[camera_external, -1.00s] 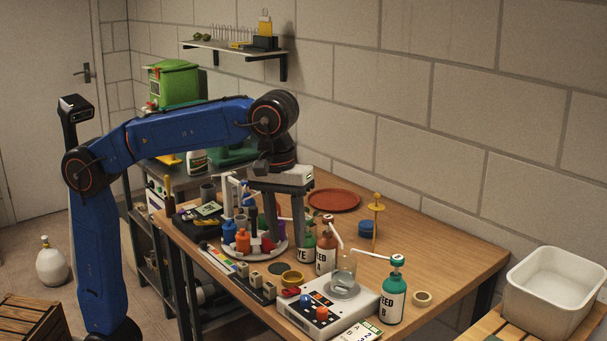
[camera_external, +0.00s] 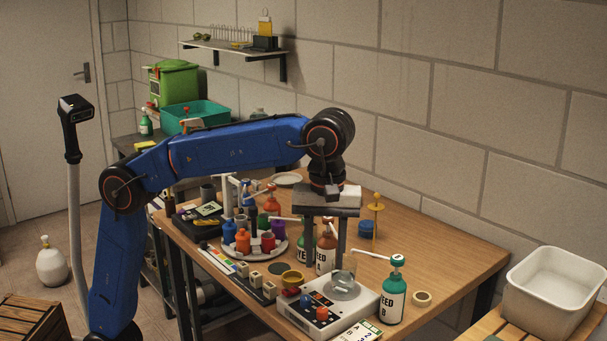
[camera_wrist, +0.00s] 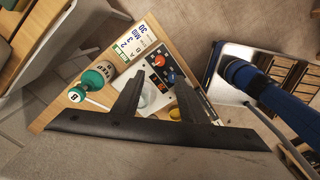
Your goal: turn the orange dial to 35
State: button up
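The orange dial (camera_external: 322,313) is a round knob on the front panel of a white device (camera_external: 356,306) at the table's front edge. It also shows in the wrist view (camera_wrist: 159,60), just beyond my fingertips. A blue knob (camera_external: 305,300) sits beside it on the same panel. The dial's pointer and scale are too small to read. My gripper (camera_external: 325,255) is open and empty, pointing down above and behind the device. In the wrist view my gripper (camera_wrist: 160,76) has its two fingers spread apart over the panel.
A glass vessel (camera_external: 344,284) stands on the device, near my fingers. A green-capped bottle (camera_external: 392,298) stands to its right, and a brown bottle (camera_external: 326,252) behind. The table's right side is mostly clear.

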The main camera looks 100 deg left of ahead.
aim_at(322, 310)
notch_tip(322, 310, down, 13)
jog(key=shift+s+r, duration=0.1)
dwell(0.3)
grip_shut()
